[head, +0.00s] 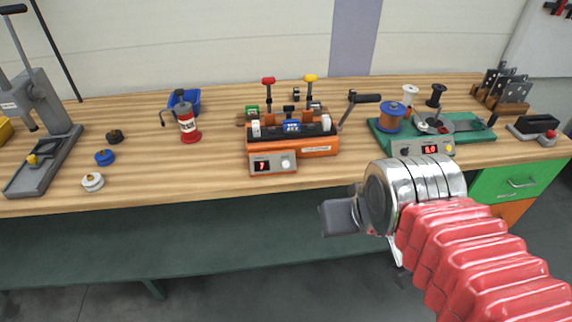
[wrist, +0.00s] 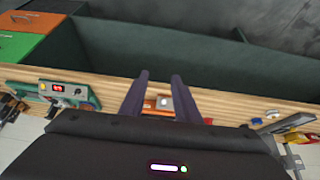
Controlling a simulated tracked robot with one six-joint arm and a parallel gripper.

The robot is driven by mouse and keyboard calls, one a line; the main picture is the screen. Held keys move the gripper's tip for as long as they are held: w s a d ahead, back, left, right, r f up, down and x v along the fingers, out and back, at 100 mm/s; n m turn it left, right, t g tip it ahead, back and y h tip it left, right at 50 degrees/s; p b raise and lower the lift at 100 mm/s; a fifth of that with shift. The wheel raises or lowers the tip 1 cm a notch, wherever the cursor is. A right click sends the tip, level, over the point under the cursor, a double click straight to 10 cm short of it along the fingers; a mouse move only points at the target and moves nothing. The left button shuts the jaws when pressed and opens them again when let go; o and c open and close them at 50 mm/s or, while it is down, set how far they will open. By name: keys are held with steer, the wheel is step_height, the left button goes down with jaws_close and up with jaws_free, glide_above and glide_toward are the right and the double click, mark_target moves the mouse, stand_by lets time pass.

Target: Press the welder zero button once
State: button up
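The orange welder (head: 318,147) stands on the bench in the middle of the head view, with a red-topped and a yellow-topped lever. Its front box (head: 273,170) has a dark display with a red digit and a pale round button (head: 286,162). In the wrist view the pale button (wrist: 164,102) shows between my fingers, beyond the tips. My gripper (wrist: 159,75) is open and empty, its two dark fingers apart. In the head view my gripper (head: 338,217) is in front of the bench edge, right of and nearer than the button, not touching it.
A green machine (head: 424,147) with a red display and yellow button stands right of the welder. A red bottle (head: 188,126) and several small knobs, including a blue one (head: 105,157), are on the left. Bare bench (head: 215,165) lies left of the welder.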

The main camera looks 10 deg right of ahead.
jaws_close()
stand_by(1.5)
